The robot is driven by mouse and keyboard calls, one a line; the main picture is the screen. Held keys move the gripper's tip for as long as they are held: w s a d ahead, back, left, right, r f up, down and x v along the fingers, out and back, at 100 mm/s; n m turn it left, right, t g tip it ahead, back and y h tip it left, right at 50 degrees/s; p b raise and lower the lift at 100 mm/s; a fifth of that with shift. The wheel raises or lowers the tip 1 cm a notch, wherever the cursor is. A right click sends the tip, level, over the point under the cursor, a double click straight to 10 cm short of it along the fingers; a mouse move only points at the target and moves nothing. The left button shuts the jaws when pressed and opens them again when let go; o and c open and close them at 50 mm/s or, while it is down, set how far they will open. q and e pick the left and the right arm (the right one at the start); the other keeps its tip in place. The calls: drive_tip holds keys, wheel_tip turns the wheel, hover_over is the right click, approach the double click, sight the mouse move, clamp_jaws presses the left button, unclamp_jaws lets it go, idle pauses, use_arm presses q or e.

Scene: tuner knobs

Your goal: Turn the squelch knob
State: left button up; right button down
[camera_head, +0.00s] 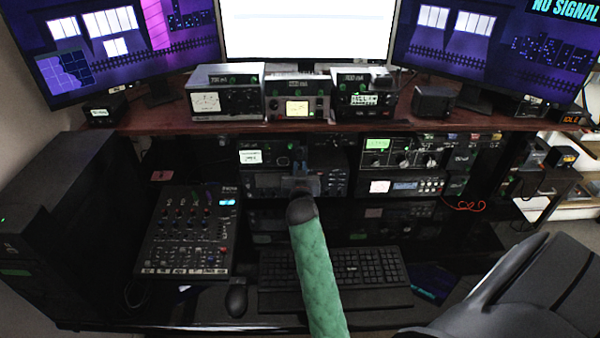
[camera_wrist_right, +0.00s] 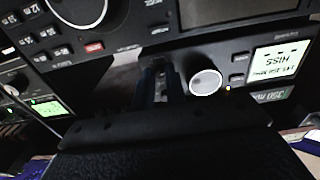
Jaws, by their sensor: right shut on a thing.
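The radio with a small lit white screen (camera_head: 250,157) stands on the shelf under the desk top. In the right wrist view its face is upside down, with the lit screen (camera_wrist_right: 275,62) at the right and a round silver-rimmed knob (camera_wrist_right: 206,82) beside my fingers. My right gripper (camera_head: 301,168) is at the front of this radio, right of the screen. Its fingers (camera_wrist_right: 161,80) are shut on a small control there, taken to be the squelch knob, which they mostly hide. The silver-rimmed knob is outside the grip. My left gripper is not in view.
A larger radio (camera_wrist_right: 130,30) with a big dial sits directly against this one. A mixer (camera_head: 188,232), a keyboard (camera_head: 365,275) and a mouse (camera_head: 237,299) lie on the surface below. Other radios (camera_head: 400,153) stand to the right.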

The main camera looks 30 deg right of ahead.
idle(0.3)
drive_tip(key=c, duration=1.4)
unclamp_jaws()
drive_tip(key=shift+c, duration=0.2)
